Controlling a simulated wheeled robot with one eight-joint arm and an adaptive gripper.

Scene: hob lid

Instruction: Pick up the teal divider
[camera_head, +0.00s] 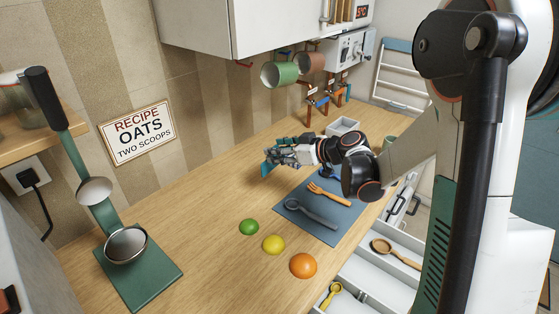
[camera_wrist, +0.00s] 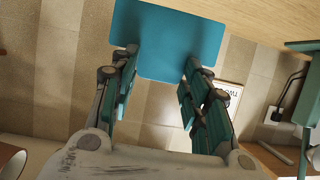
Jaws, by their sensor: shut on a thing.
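The teal divider (camera_wrist: 170,35) is a flat, round-cornered plate at the top middle of the wrist view. My gripper (camera_wrist: 163,68) is shut on it, with one finger at each side of its lower part. In the head view my gripper (camera_head: 275,156) is over the wooden counter, behind the blue mat. The divider (camera_head: 266,170) shows there as a small teal patch under the fingertips, partly hidden by them. It looks held above the counter, but the gap is hard to judge.
A blue-grey mat (camera_head: 322,222) holds an orange fork (camera_head: 326,195) and a grey spoon (camera_head: 310,214). Green, yellow and orange fruit (camera_head: 303,265) lie in front. Green and pink mugs (camera_head: 279,72) hang behind. An open drawer (camera_head: 372,270) is at the front right. The counter's left middle is clear.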

